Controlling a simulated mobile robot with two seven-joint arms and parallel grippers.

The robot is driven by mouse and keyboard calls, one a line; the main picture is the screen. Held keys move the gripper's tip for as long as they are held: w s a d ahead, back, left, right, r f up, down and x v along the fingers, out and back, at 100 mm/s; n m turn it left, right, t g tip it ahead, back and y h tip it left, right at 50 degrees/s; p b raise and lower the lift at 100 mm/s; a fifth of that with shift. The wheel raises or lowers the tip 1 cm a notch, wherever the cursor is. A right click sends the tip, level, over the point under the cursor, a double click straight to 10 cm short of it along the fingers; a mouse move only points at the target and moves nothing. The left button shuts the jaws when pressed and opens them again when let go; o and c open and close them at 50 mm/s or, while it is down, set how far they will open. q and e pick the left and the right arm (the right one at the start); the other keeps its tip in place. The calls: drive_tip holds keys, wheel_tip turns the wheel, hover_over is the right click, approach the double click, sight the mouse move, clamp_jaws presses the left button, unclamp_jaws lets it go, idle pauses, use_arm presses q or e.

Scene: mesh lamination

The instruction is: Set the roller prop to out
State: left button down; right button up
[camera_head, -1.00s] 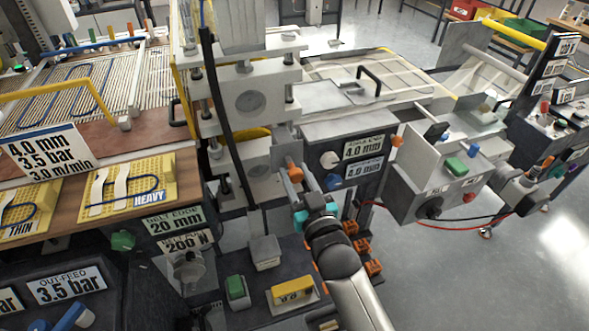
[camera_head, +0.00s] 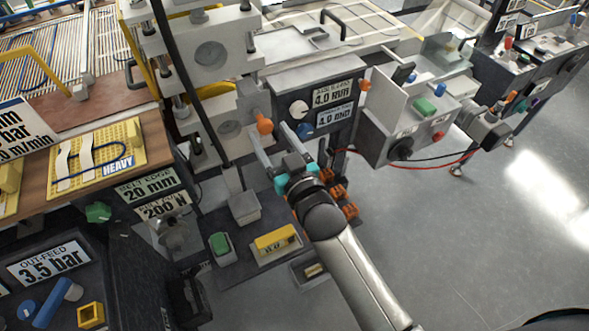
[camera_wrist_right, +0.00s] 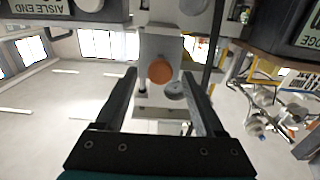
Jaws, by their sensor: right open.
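An orange knob (camera_head: 264,126) sticks out from the grey block of the roller stand; it could be the roller prop's handle, but no label shows. In the right wrist view the knob (camera_wrist_right: 159,71) appears between the far ends of the two fingers, with a grey round part (camera_wrist_right: 176,90) beside it. My right gripper (camera_head: 270,134) is open and empty, its fingers pointing at the knob from the front. I cannot tell whether the fingertips reach past the knob. The gripper also fills the lower wrist view (camera_wrist_right: 160,76). My left gripper is not in view.
A dark control box (camera_head: 329,84) with 4.0 mm displays stands close right of the fingers. Below are a green button (camera_head: 219,243), a yellow switch (camera_head: 276,238) and several orange parts (camera_head: 338,192). A black hose (camera_head: 187,87) hangs at left. Open floor (camera_head: 480,230) lies to the right.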

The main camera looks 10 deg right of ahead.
drive_tip(key=v, duration=1.2)
drive_tip(key=shift+s, duration=0.1)
drive_tip(key=s+d+f+g+h+b, duration=0.1)
drive_tip(key=s+d+f+g+b, duration=0.15)
drive_tip(key=f, duration=0.95)
drive_tip(key=s+d+f+g+h+b, duration=0.1)
drive_tip(key=s+f+g, duration=0.25)
drive_tip(key=f, duration=0.85)
drive_tip(key=s+d+f+g+h+b, duration=0.1)
drive_tip(key=s+d+f+g+b, duration=0.15)
drive_tip(key=f, duration=0.95)
drive_tip(key=s+d+f+g+h+b, duration=0.1)
drive_tip(key=s+d+f+g+b, duration=0.1)
drive_tip(key=s+f, duration=0.7)
drive_tip(key=s+d+f+m+g+h+b, duration=0.1)
drive_tip(key=s+d+f+g+b, duration=0.1)
drive_tip(key=s+d+f+g, duration=0.3)
drive_tip(key=s+f, duration=0.4)
drive_tip(key=s, duration=0.5)
drive_tip(key=shift+g+h, duration=0.3)
drive_tip(key=shift+g, duration=0.05)
drive_tip(key=shift+w+a, duration=0.1)
